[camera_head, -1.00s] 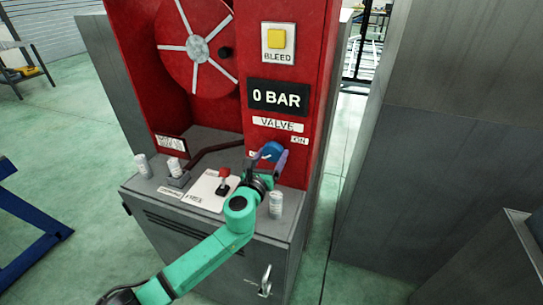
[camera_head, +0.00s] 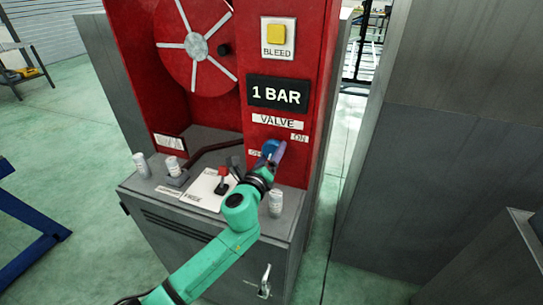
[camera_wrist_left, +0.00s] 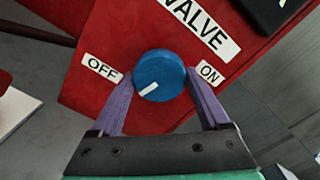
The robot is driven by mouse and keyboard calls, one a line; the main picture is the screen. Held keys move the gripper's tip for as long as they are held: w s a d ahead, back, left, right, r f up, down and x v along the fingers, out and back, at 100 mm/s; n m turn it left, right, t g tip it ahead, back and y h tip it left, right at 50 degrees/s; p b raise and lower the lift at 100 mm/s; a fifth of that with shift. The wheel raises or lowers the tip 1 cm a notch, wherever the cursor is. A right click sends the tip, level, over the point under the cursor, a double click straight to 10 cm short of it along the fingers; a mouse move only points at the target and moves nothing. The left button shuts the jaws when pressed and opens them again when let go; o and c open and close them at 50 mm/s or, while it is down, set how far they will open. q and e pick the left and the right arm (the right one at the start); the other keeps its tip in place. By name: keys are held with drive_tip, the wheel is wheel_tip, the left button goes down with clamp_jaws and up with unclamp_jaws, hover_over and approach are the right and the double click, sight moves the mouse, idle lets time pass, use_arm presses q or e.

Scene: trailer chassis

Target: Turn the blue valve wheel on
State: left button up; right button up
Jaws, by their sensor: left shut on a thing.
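The blue valve wheel (camera_head: 270,148) is on the red panel, below the VALVE label (camera_head: 277,121). In the left wrist view the blue wheel (camera_wrist_left: 159,75) sits between the two purple fingers, its white mark pointing to the lower left, between the wheel's centre and the OFF side. The OFF label (camera_wrist_left: 102,69) is left of it and the ON label (camera_wrist_left: 210,73) right of it. My left gripper (camera_head: 272,152) is shut on the wheel, with the arm coming from below. The display (camera_head: 277,94) reads 1 BAR. My right gripper is not in view.
A red-knobbed lever (camera_head: 223,177) stands on a white plate on the grey cabinet top. Several white cylinders, one being a can (camera_head: 276,203), stand nearby. A yellow BLEED button (camera_head: 276,34) is above. A grey cabinet (camera_head: 455,150) stands to the right.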

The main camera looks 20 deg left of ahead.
use_arm(q)
drive_tip(key=n+b, duration=0.1)
drive_tip(key=n, duration=1.1)
drive_tip(key=shift+r+n+b, duration=0.15)
drive_tip(key=shift+n+b, duration=0.2)
drive_tip(key=shift+n, duration=0.05)
drive_tip(key=n, duration=0.3)
drive_tip(key=shift+n, duration=0.3)
drive_tip(key=n, duration=0.2)
drive_tip(key=shift+n, duration=0.4)
drive_tip(key=n+p, duration=0.1)
drive_tip(key=n, duration=0.2)
drive_tip(key=shift+r, duration=0.1)
drive_tip(key=shift+n+p, duration=0.3)
drive_tip(key=shift+n, duration=1.1)
drive_tip(key=o, duration=1.2)
drive_tip(key=shift+o, duration=0.2)
